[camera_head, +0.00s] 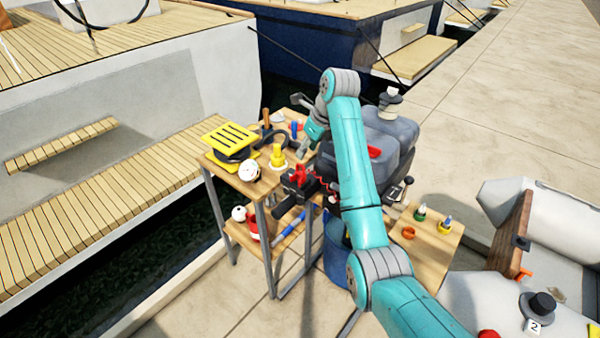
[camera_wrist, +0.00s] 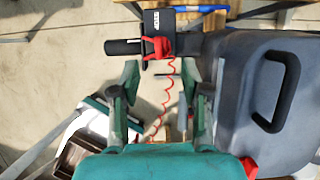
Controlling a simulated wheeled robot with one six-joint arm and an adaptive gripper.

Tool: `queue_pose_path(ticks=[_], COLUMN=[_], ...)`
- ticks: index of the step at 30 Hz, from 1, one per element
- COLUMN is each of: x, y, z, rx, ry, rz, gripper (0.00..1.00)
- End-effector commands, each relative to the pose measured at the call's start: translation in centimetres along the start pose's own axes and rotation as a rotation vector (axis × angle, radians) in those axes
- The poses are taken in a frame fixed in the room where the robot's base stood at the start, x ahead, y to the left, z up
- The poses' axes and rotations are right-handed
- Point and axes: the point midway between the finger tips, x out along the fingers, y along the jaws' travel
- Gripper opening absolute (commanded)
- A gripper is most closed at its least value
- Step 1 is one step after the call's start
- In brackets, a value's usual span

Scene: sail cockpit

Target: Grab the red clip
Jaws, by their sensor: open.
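The red clip (camera_wrist: 157,47) sits on the black tiller handle (camera_wrist: 122,47) below a small black box marked STOP (camera_wrist: 158,20). A red coiled cord (camera_wrist: 168,95) hangs from it. In the head view the red clip (camera_head: 299,173) shows in front of the grey outboard motor. My gripper (camera_wrist: 159,80) is open and empty in the wrist view. Its two fingers lie on either side of the cord in the picture, with the clip just beyond the fingertips. In the head view my gripper (camera_head: 303,150) is above and close to the clip, partly hidden by my wrist.
The grey motor cowl (camera_wrist: 265,100) with a black handle stands close on the right. A wooden table (camera_head: 228,177) at left holds a yellow slotted item (camera_head: 230,135), a white ball (camera_head: 249,171) and a yellow piece (camera_head: 278,157). Another small table (camera_head: 430,255) holds small bottles.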

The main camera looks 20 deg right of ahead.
Motion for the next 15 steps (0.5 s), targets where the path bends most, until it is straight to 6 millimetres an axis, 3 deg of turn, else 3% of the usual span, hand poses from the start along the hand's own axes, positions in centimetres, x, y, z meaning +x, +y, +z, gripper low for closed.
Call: queue_pose_path(ticks=[3,15], x=[1.8,5.4], y=[0.1,0.1], z=[0.0,-0.5], rx=[-0.001,-0.002], ry=[0.001,0.0], rz=[0.001,0.0], gripper=[0.46,0.46])
